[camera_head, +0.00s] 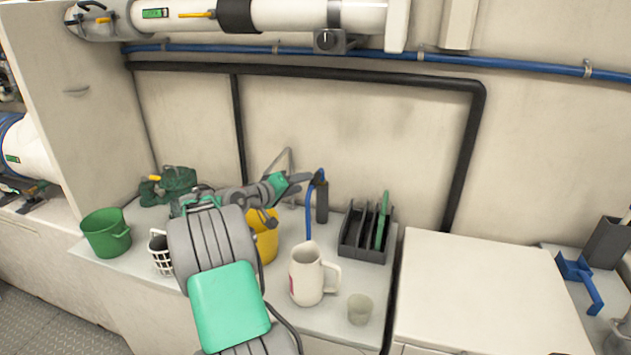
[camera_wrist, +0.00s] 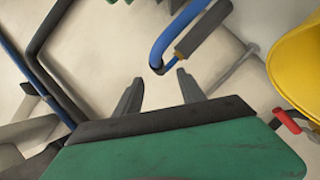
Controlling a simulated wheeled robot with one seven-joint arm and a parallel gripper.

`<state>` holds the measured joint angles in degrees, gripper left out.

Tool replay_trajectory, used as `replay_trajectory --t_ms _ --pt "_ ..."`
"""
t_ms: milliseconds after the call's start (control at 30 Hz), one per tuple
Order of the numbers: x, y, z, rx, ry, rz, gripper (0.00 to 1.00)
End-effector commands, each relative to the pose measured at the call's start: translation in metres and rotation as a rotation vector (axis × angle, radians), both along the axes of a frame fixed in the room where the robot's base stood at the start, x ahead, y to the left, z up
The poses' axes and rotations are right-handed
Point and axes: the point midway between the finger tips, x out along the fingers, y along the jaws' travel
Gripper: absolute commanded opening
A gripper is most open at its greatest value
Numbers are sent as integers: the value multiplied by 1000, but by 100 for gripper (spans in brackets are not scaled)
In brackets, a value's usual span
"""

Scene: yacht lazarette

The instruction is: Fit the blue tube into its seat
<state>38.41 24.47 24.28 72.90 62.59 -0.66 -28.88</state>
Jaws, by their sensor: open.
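The blue tube (camera_head: 309,212) stands upright near the back of the white counter, with a bent top beside a dark grey upright cylinder (camera_head: 322,203). In the wrist view the tube (camera_wrist: 179,32) is a blue hook, and its bend lies just beyond my fingertips. The dark cylinder (camera_wrist: 203,28) has a brownish end close to that bend; I cannot tell whether they are joined, or whether the cylinder is the seat. My gripper (camera_head: 302,183) is open and empty, level with the tube's top; its two fingers (camera_wrist: 158,80) point towards the bend without holding it.
A white mug (camera_head: 306,277) and a small cup (camera_head: 359,309) stand in front. A dark slotted rack (camera_head: 363,250) with a green piece is to the right. A green bucket (camera_head: 105,236) and white basket (camera_head: 160,254) are left.

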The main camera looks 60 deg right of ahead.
Motion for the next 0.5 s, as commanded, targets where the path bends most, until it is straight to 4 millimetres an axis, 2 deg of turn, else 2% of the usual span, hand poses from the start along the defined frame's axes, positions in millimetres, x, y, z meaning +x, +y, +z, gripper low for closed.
replay_trajectory --t_ms 100,500 --pt "-9 -15 -1 -18 20 -18 47" --pt "-19 -74 -17 -15 16 -15 47"
